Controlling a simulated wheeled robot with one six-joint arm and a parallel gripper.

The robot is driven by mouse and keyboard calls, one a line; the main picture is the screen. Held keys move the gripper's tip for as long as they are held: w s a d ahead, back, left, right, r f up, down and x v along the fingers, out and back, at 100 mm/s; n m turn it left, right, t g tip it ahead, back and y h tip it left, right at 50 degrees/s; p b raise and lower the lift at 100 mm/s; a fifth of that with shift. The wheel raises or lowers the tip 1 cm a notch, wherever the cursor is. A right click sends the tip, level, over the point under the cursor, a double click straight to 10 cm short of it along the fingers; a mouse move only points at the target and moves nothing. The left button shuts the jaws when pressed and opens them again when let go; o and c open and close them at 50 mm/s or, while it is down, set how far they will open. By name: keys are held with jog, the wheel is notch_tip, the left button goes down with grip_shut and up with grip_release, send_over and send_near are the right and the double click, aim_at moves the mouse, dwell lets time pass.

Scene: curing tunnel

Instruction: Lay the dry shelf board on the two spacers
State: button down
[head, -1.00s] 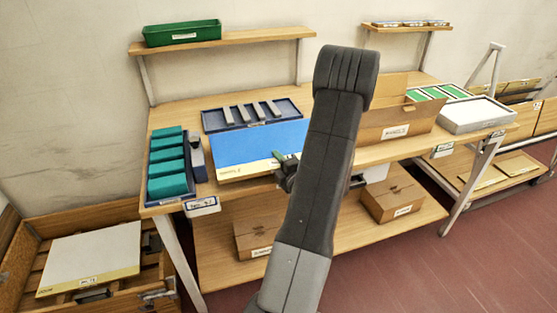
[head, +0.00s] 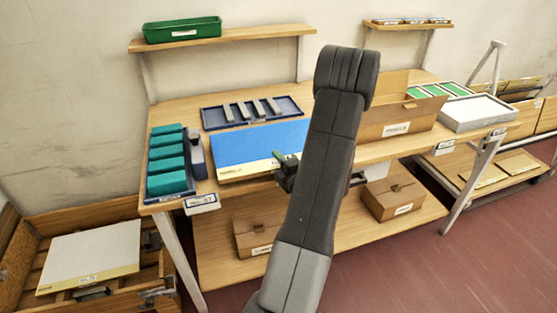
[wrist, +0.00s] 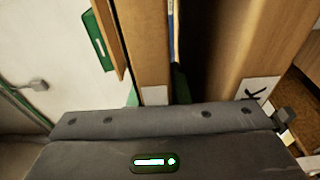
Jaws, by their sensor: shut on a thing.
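A board with a blue top and a pale yellow front edge (head: 245,150) lies across the front of the workbench. My gripper (head: 287,166) is at the right part of its front edge, shut on it. My arm hides the board's right end. In the wrist view the board shows as a thin blue strip (wrist: 171,38) running away from the gripper. A second board, with a white top (head: 90,258), lies in a wooden crate at lower left. Several grey bars (head: 252,107), perhaps spacers, lie in a dark blue tray (head: 212,124) behind the blue-topped board. I cannot tell what supports that board.
Teal blocks (head: 167,159) stand in a holder left of the board. An open cardboard box (head: 390,122) and a white-topped tray (head: 478,112) stand to the right. A shelf with a green bin (head: 183,29) hangs above. Closed cartons (head: 393,197) sit on the lower shelf.

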jog(key=shift+f, duration=0.2)
jog(key=c, duration=1.3)
grip_release()
jog(key=shift+f, duration=0.1)
jog(key=shift+s, duration=0.15)
jog(key=b+v, duration=0.2)
jog(key=v, duration=1.1)
jog(key=shift+s+d, duration=0.2)
jog(key=shift+d, duration=0.05)
jog(key=shift+w, duration=0.15)
jog(key=shift+p+x, duration=0.45)
jog(key=shift+x, duration=3.3)
